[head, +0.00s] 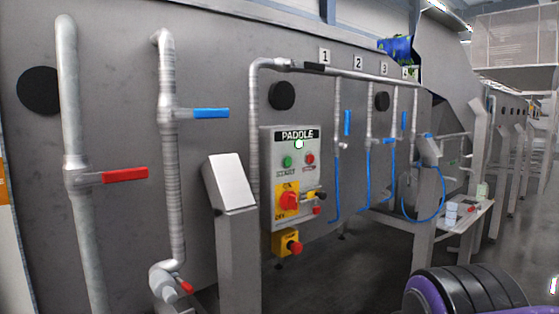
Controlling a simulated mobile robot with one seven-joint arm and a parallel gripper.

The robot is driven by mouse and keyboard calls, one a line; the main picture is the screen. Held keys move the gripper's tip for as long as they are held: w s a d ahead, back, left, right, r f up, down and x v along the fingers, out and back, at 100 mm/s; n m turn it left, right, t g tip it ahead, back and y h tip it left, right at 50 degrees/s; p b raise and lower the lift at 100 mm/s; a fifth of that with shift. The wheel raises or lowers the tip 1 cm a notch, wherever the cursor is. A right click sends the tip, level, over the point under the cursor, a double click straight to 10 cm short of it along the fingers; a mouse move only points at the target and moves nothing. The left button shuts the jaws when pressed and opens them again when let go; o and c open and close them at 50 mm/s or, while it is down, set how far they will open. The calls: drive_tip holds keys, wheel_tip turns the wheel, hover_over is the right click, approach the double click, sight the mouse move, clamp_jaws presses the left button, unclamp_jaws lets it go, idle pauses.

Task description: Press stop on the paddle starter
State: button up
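The paddle starter (265,180) is a light grey box on the steel tank wall in the head view, with a black label reading PADDLE at its top. A pale lit lamp (299,144) sits just under the label. A green button (287,161) is at the left, and a red button (310,159) is beside it at the right; the small labels under them are too small to read surely. Below is a red rotary switch (288,201) on a yellow plate. A yellow box with a red mushroom button (295,247) hangs beneath. My gripper is not in view.
A slanted grey pedestal (233,190) stands at the starter's left. Pipes with a blue handle (211,113) and a red handle (125,175) run further left. Blue hoses (369,175) hang at the right. A purple and black part of my arm shows at bottom right.

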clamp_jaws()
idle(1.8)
